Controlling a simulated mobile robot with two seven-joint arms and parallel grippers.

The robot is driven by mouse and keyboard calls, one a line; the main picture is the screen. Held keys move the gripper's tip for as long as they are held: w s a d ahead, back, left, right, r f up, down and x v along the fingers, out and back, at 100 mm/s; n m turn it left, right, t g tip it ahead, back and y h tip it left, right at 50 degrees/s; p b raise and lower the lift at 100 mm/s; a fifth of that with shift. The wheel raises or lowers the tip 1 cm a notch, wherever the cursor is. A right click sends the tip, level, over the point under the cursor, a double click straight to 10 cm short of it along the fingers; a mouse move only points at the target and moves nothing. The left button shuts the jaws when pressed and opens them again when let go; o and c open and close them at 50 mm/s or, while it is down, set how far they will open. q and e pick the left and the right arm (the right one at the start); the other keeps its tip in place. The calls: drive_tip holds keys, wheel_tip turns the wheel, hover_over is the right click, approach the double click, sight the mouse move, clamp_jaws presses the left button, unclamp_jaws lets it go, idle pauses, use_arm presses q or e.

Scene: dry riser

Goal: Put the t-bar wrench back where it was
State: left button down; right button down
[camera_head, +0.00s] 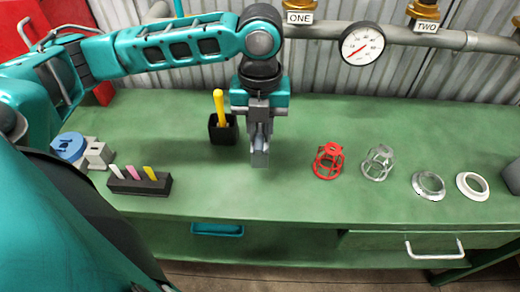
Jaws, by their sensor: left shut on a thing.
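My left gripper (259,140) hangs pointing down over the middle of the green bench, just right of the black holder. It is shut on a grey metal thing (260,158), which seems to be the t-bar wrench. Most of it is hidden by the gripper or blends with the grey fingers, so its crossbar cannot be made out. I cannot tell whether its lower end touches the bench. My right gripper is not in view.
The black holder (223,134) contains a yellow-handled tool (219,106). A dark block (138,187) with coloured sticks is left. A red cage (327,161), a clear cage (378,163) and two rings (428,184) (472,185) are right. Pipe and gauge (362,43) are behind.

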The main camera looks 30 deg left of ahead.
use_arm(q)
wheel_tip(320, 180, down, 6)
drive_tip(key=shift+r+b, duration=0.1)
drive_tip(key=shift+b, duration=0.4)
drive_tip(key=shift+f, duration=0.2)
drive_tip(key=c, duration=1)
unclamp_jaws()
drive_tip(key=shift+f, duration=0.1)
wheel_tip(320, 180, up, 12)
drive_tip(key=shift+r+p, duration=0.15)
drive_tip(key=shift+p, duration=0.95)
